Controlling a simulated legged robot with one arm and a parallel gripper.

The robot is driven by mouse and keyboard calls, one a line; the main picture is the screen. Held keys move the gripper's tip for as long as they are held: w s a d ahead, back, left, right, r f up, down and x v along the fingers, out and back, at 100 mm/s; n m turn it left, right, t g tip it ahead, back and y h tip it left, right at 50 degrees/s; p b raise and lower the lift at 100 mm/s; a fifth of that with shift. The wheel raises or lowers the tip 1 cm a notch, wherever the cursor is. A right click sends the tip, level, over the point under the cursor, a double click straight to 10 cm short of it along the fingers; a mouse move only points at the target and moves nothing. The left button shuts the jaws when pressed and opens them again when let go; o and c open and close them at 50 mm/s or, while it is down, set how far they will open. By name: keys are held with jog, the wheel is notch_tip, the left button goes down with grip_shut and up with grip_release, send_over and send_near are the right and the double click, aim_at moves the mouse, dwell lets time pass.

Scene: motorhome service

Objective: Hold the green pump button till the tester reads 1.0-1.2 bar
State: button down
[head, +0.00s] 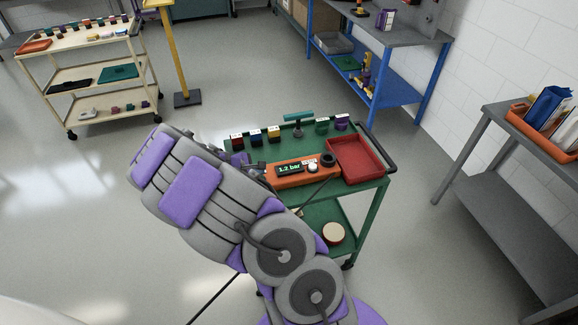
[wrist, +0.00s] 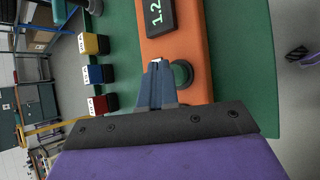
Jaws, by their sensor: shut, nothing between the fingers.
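The orange tester (head: 295,173) lies on the green cart's top, and its display (head: 290,169) reads 1.2 bar. The display (wrist: 158,15) also shows part of this reading, turned sideways, in the wrist view. My gripper (wrist: 157,68) is shut and empty, its fingertips over the orange tester body (wrist: 185,45) just below the display in that picture.
Several small coloured boxes (head: 255,135) line the cart's back edge. A red tray (head: 354,160) fills its right side. A black ring-shaped part (head: 328,159) sits near the tester's right end.

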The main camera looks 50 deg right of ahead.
jog(key=shift+r, duration=0.25)
jog(key=shift+r+p, duration=1.9)
jog(key=shift+r, duration=0.6)
jog(key=shift+s+r, duration=0.1)
jog(key=shift+r, duration=0.15)
jog(key=s+a+r+m+g+y, duration=0.2)
jog(key=s+a+r+m, duration=0.55)
jog(key=s+r, duration=0.55)
jog(key=s+a+r+m+y, duration=0.1)
jog(key=s+a+y, duration=0.2)
jog(key=s+a, duration=0.7)
jog(key=s+a+r+m+y, duration=0.1)
jog(key=s+a+y, duration=0.3)
jog(key=s+a, duration=0.6)
jog(key=shift+a+r, duration=0.8)
jog(key=shift+a, duration=0.45)
